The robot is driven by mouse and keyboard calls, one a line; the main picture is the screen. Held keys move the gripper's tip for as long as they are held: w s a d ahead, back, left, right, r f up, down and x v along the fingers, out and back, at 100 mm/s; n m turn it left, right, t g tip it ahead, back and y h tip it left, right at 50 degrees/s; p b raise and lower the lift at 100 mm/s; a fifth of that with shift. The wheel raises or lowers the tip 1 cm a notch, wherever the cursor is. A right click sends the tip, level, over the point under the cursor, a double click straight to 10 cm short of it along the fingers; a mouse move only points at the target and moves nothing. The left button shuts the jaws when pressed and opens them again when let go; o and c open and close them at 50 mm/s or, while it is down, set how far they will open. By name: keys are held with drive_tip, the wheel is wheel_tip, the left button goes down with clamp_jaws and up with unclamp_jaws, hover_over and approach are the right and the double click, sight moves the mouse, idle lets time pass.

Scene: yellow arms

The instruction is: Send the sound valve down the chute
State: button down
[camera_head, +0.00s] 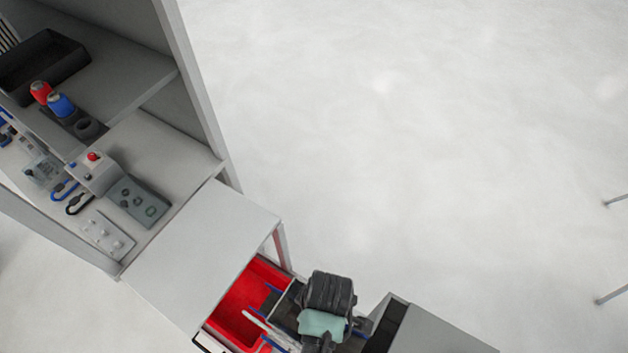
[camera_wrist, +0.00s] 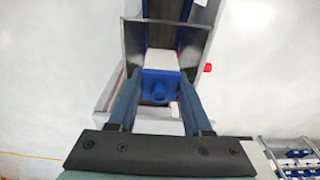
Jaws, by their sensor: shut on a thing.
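The valve (camera_wrist: 160,86), a blue body with a round blue stub and a pale top, sits between the two fingers of my gripper (camera_wrist: 160,78) in the wrist view. My gripper is shut on it. The grey-walled chute (camera_wrist: 133,42), with a dark bed and blue strips, lies just beyond the valve. The valve overlaps the chute's near end in this view; I cannot tell whether it touches the bed. In the head view my wrist hides the valve, and whether it is sound cannot be seen.
A red bin (camera_head: 236,306) lies left of my arm, beside a white tabletop (camera_head: 200,253). A grey box-like unit (camera_head: 424,330) stands to the right. The shelf unit at left holds a black tray (camera_head: 42,62), a red-button box (camera_head: 95,172) and a grey panel (camera_head: 139,200). The floor beyond is clear.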

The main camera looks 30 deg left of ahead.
drive_tip(key=shift+f+b, duration=1.2)
drive_tip(key=shift+f, duration=0.4)
drive_tip(key=shift+r, duration=0.1)
drive_tip(key=shift+c, duration=1.3)
unclamp_jaws()
drive_tip(key=shift+d, duration=0.1)
drive_tip(key=r, duration=0.4)
drive_tip(key=d+r, duration=0.1)
drive_tip(key=r, duration=0.6)
drive_tip(key=shift+d+r, duration=0.15)
drive_tip(key=shift+r, duration=0.2)
drive_tip(key=shift+d+r, duration=0.1)
drive_tip(key=shift+r, duration=0.5)
